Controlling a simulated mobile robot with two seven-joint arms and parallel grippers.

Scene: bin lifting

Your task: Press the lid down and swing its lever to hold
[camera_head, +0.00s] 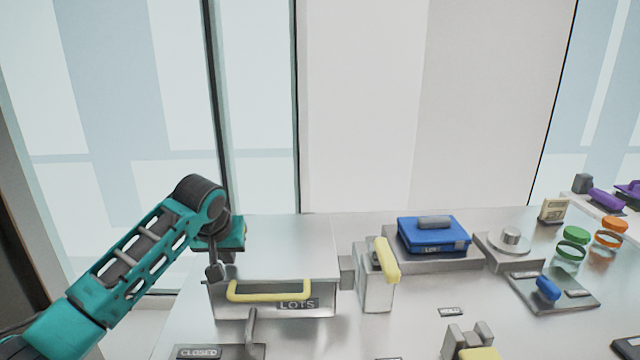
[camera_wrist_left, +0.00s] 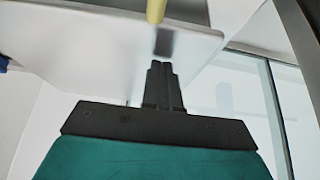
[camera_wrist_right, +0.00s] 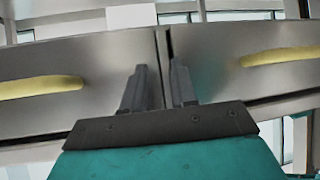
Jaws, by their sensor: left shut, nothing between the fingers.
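A metal box labelled LOTS (camera_head: 275,303) stands left of centre on the bench. Its pale lid (camera_head: 280,240) carries a yellow handle (camera_head: 268,296) along the front; I cannot tell whether the lid sits fully down. A grey lever (camera_head: 251,328) stands upright in front of the box, by a plate marked CLOSED (camera_head: 200,352). My left gripper (camera_head: 217,272) is shut and empty at the lid's left front corner. In the left wrist view its fingers (camera_wrist_left: 161,68) point at a pale panel; contact is unclear. My right gripper (camera_wrist_right: 160,75) shows only in its wrist view, fingers apart and empty.
A post with a yellow handle (camera_head: 387,260) stands right of the box. Drawers with yellow handles (camera_wrist_right: 40,87) face my right gripper.

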